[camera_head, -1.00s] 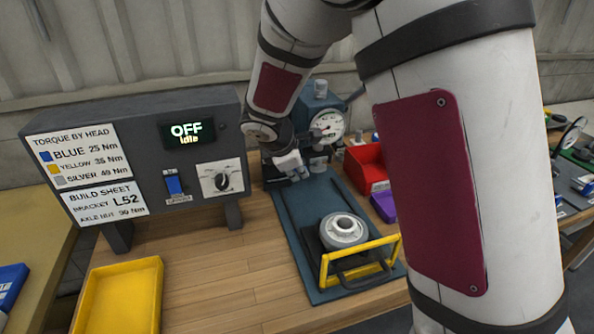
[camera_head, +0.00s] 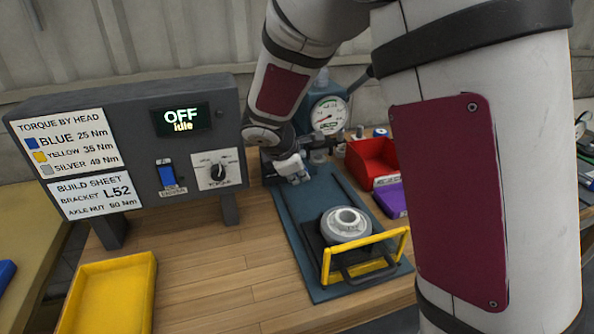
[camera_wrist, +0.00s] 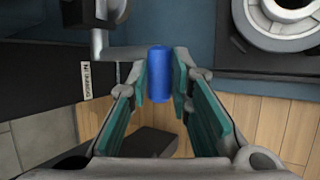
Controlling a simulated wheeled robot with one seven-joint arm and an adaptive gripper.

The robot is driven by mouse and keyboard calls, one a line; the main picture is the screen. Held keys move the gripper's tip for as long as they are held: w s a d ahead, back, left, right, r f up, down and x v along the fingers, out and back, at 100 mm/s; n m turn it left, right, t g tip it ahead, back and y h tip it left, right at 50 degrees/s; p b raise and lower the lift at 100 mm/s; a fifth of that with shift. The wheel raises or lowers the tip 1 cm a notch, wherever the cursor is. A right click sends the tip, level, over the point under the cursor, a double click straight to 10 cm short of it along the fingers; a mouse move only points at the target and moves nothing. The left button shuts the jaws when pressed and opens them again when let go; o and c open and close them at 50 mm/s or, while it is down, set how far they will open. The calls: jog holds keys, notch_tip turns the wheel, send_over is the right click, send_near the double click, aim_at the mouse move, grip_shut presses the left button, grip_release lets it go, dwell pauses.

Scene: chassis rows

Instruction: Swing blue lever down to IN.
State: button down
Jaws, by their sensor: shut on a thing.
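The blue lever's grip (camera_wrist: 158,75) is a short blue cylinder on a grey metal arm, in the upper middle of the wrist view. My gripper (camera_wrist: 161,88) has its teal-lined fingers on both sides of it and is shut on it. In the head view my gripper (camera_head: 292,168) is at the back left end of the blue-grey base plate (camera_head: 298,215), by the machine with the round gauge (camera_head: 329,115). The blue grip cannot be made out there. A small label (camera_wrist: 86,80) sits left of the lever in the wrist view; its text is hard to read.
A grey round part (camera_head: 345,228) sits on the plate behind a yellow guard frame (camera_head: 370,252). The control box (camera_head: 212,95) reads OFF, Idle. A red bin (camera_head: 371,163), a purple bin (camera_head: 391,199) and a yellow tray (camera_head: 108,292) stand nearby. Bare bench lies left of the plate.

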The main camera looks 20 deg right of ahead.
jog(key=shift+s+f, duration=0.7)
jog(key=shift+f, duration=0.2)
jog(key=c, duration=1.5)
grip_release()
jog(key=shift+o, duration=0.2)
jog(key=shift+d+r, duration=0.1)
jog(key=v, duration=1.2)
jog(key=shift+w+r, duration=0.15)
jog(key=shift+w, duration=0.15)
